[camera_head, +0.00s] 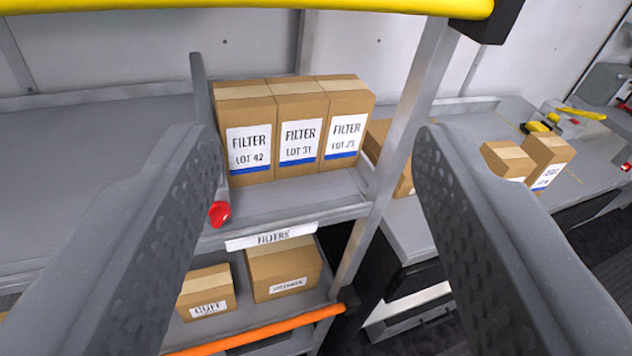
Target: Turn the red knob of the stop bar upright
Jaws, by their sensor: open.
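The red knob (220,213) sits at the front edge of the filter shelf, left of the FILTERS label (270,237). It appears small and is close beside my left finger, which partly covers the area around it. I cannot tell its exact turn angle or which bar it belongs to. A grey upright strip (199,82) rises behind it, left of the filter boxes. My gripper (318,145) is open and empty, with its two fingers wide apart in front of the shelf. The knob shows at the inner edge of the left finger, not centred between the fingers.
Three filter boxes (299,128) stand on the shelf. Smaller boxes (283,268) sit on the shelf below, behind an orange bar (262,330). A yellow bar (250,8) crosses the top. A grey post (397,150) stands right of the boxes. A workbench (480,215) with boxes lies right.

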